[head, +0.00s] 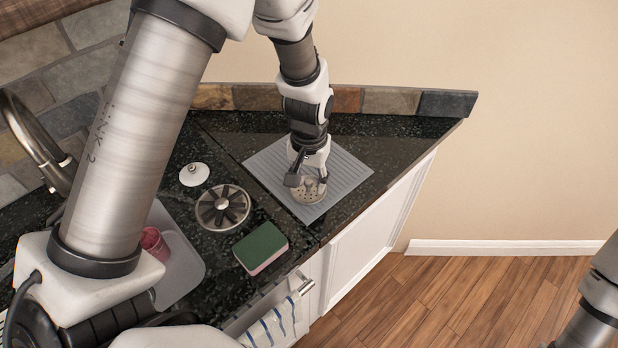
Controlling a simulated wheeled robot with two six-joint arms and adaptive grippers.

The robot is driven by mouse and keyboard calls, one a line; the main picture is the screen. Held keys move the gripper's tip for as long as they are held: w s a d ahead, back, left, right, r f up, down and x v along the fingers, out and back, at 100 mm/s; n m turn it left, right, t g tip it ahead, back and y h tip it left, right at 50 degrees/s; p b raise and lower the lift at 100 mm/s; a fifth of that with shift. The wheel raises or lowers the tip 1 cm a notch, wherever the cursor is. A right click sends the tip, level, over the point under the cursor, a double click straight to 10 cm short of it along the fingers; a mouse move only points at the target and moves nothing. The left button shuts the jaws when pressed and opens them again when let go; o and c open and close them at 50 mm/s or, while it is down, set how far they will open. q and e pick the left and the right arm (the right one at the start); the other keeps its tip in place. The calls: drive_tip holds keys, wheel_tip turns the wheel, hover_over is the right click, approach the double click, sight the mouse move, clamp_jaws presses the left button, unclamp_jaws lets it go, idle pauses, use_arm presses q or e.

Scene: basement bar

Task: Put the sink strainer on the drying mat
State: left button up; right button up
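The sink strainer (308,195), a round perforated metal disc, is over the grey ribbed drying mat (345,172), near its middle. I cannot tell whether it rests on the mat or is just above it. My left gripper (307,181) points down right at the strainer and hides its far side. One dark finger shows at the strainer's left edge; the other is hard to make out, so I cannot tell if the fingers hold it. My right gripper is out of view; only part of that arm shows at the lower right.
Left of the mat on the dark counter are a round metal piece with dark fins (223,207), a white knobbed stopper (194,174) and a green and pink sponge (260,248). A pink cup (153,243) is in the sink (188,262). A striped towel (272,326) hangs in front.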

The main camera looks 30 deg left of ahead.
sight(309, 181)
use_arm(q)
drive_tip(key=shift+w+r, duration=0.2)
drive_tip(key=shift+r, duration=0.1)
wheel_tip(309, 181, up, 11)
drive_tip(key=b, duration=0.1)
drive_tip(key=shift+r, duration=0.1)
